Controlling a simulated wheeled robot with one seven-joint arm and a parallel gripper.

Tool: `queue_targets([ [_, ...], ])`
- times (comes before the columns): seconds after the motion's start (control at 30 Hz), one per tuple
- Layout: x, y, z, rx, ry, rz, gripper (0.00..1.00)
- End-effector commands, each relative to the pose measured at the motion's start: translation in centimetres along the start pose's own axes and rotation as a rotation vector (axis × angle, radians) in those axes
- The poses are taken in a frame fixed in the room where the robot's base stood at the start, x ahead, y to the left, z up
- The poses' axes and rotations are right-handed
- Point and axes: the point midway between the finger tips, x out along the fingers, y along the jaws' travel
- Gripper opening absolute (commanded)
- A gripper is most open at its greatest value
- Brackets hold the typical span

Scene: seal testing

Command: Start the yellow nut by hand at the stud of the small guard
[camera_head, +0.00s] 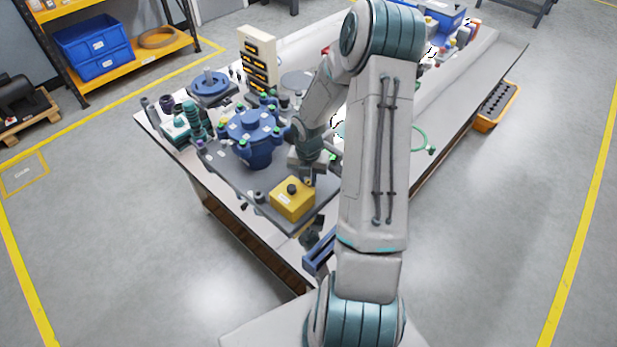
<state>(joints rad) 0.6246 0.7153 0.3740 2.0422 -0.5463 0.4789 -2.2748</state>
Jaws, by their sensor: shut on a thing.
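A yellow box-shaped cover (286,205) with a black knob on top sits at the front corner of the dark plate; it looks like the small guard. My gripper (308,179) points down just behind and right of the knob, close over the cover's back edge. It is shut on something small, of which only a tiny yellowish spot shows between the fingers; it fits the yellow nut. The stud is too small or hidden to make out, and I cannot tell whether the nut touches it.
A blue flanged vessel (255,135) with green caps stands on the dark plate (232,178) left of my gripper. A blue round part (209,87) and a beige rack (257,60) stand behind. My arm hides much of the table's right part. A green ring (418,138) lies right of it.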

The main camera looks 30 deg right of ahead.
Motion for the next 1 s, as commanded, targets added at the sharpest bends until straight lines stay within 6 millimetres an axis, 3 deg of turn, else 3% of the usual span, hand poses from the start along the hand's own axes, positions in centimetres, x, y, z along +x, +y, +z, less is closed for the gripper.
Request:
queue_targets([
  [0.3, 0.31, -0.12, -0.14, 0.298, 0.003, -0.003, 0.00],
  [0.73, 0.33, -0.17, -0.22, 0.359, 0.005, -0.004, 0.00],
  [1.0, 0.45, -0.22, -0.26, 0.603, 0.005, -0.005, 0.00],
])
